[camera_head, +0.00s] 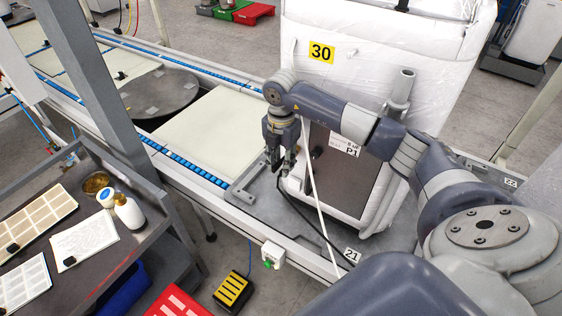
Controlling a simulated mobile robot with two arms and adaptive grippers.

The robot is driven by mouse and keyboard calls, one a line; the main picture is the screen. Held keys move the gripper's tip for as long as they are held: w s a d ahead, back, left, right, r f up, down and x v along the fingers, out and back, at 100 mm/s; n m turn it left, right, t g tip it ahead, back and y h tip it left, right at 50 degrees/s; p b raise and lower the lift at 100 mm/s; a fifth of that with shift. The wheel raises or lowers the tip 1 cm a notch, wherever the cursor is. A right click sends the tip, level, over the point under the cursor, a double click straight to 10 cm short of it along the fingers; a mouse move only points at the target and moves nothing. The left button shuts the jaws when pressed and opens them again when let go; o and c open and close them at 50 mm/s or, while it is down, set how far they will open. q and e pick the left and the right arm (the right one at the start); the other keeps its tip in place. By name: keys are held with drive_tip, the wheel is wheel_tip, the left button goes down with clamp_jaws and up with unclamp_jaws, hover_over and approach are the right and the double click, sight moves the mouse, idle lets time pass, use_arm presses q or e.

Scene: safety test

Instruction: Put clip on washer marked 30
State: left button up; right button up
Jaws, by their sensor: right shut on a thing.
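The washer marked 30 (378,45) is a tall white-wrapped machine with a yellow "30" label, at the top centre. My right gripper (277,165) reaches in from the right and points down beside the washer's lower left side. It is shut on a small dark clip (288,167), which is mostly hidden by the fingers. A black cable (315,225) runs from near the clip down to the platform edge. Whether the clip touches the washer cannot be told. My left gripper is not in view.
The washer stands on a grey platform (262,203) beside a conveyor with blue roller edges (190,168). A dark bench (115,255) at left holds bottles, a bowl and sheets. A yellow-black pedal (232,291) and red crate (178,302) are on the floor.

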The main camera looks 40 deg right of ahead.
drive_tip(key=o, duration=1)
